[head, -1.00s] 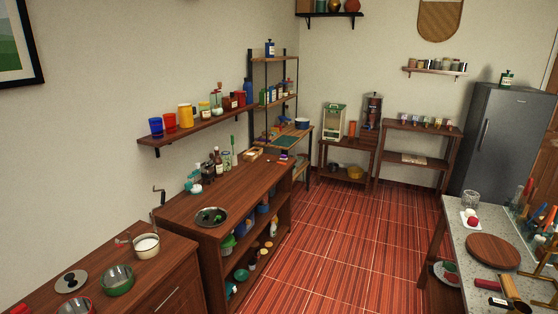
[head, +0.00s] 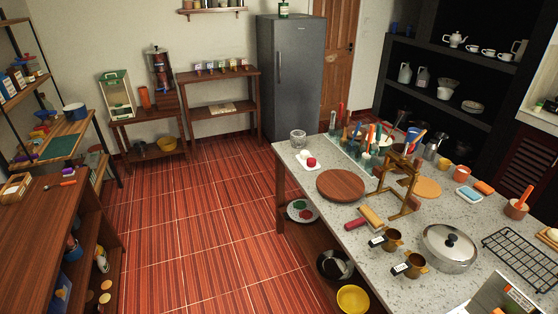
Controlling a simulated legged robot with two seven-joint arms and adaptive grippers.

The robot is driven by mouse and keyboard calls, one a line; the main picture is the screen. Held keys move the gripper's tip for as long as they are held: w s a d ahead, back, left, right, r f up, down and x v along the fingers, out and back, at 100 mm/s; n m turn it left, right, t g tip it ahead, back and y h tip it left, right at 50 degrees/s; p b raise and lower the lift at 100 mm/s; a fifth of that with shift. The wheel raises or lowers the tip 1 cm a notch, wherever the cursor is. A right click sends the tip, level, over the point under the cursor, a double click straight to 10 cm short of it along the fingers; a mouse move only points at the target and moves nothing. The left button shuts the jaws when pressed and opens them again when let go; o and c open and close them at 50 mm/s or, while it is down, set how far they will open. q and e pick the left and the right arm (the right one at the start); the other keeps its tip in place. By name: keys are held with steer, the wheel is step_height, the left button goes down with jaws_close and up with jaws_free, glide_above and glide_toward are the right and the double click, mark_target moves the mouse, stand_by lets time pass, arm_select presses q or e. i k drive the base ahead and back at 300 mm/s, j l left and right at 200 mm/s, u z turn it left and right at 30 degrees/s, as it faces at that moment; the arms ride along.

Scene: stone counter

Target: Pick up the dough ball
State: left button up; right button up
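A small whitish lump (head: 305,154) lies beside a red ball (head: 311,162) on a small white dish at the far left end of the stone counter (head: 345,240). A pale rounded thing (head: 552,234) is partly cut off at the right picture edge, beyond the black wire rack. I cannot tell which of these, if either, is the dough ball. Neither of my grippers is in view.
Red tiled floor (head: 210,235) left of the counter is free.

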mark_target(305, 155)
steer(key=i+j+z, duration=0.3)
steer(key=i+z, duration=0.1)
steer(key=z, duration=0.5)
steer(key=i+j+z, duration=0.5)
steer(key=j+z, duration=0.25)
steer(key=j, duration=0.2)
steer(key=i+j+z, duration=0.1)
steer(key=j+z, duration=0.15)
steer(key=j, duration=0.15)
